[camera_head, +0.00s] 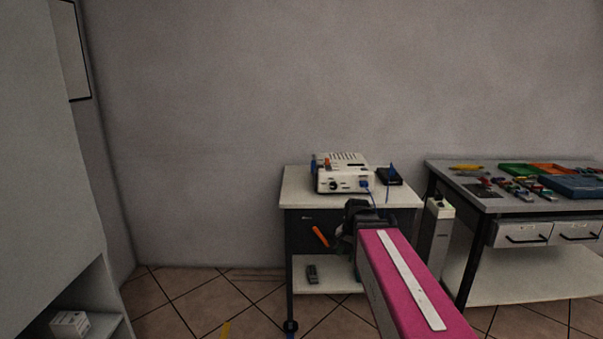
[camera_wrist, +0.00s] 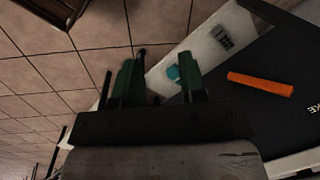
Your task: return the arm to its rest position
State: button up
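My gripper (camera_wrist: 158,66) shows in the wrist view with its two green fingers apart. Floor tiles and a strip of pale shelf show between them, and nothing is held. In the head view my pink arm with a white stripe reaches forward from the lower right. My gripper (camera_head: 357,208) is a dark shape at its far end, in front of the small cart (camera_head: 300,190). The fingertips are hard to make out there.
A white device (camera_head: 343,178) with cables stands on the cart. An orange bar (camera_head: 320,236) shows against the cart's dark panel, also in the wrist view (camera_wrist: 260,83). A grey handset (camera_head: 312,273) lies on the lower shelf.

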jog(key=s+d+f+n+h, duration=0.1)
jog(key=s+d+f+n, duration=0.2)
jog(key=f, duration=0.9)
jog(key=s+n, duration=0.3)
jog(key=s, duration=0.1)
jog(key=shift+s+d+f+n+h, duration=0.2)
jog(key=shift+s+n+h, duration=0.1)
jog(key=shift+n, duration=0.1)
